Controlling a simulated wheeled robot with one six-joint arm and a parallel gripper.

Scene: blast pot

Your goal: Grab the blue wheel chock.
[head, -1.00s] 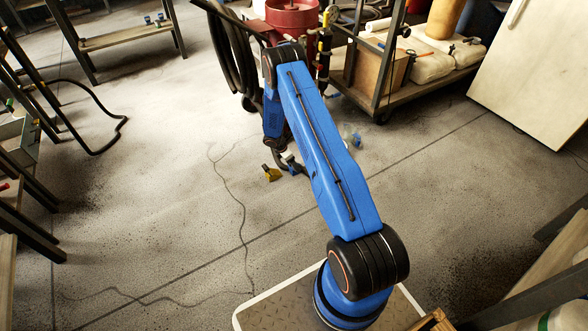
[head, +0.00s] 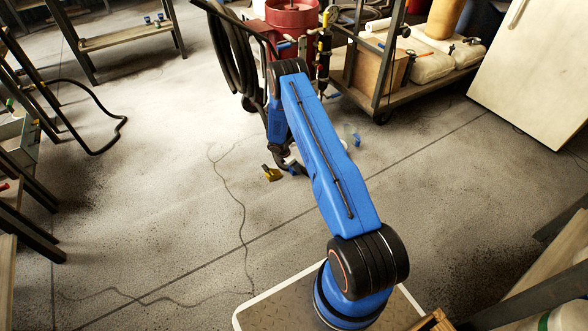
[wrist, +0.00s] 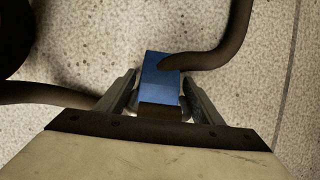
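The blue wheel chock (wrist: 161,80) is in the middle of the wrist view, a blue block with a dark brown near end. My gripper (wrist: 160,85) is open, with one finger on either side of the chock. The gaps between fingers and chock are narrow, and I cannot tell whether either finger touches it. A dark hose lies over the chock's upper right part in that view. In the head view my arm and a hose hide much of this spot.
A yellow piece (head: 271,173) lies on the floor just left of my gripper. A small blue item (head: 352,134) lies beyond my arm to the right. A red pot (head: 292,20) with hoses and a loaded cart (head: 428,78) stand behind.

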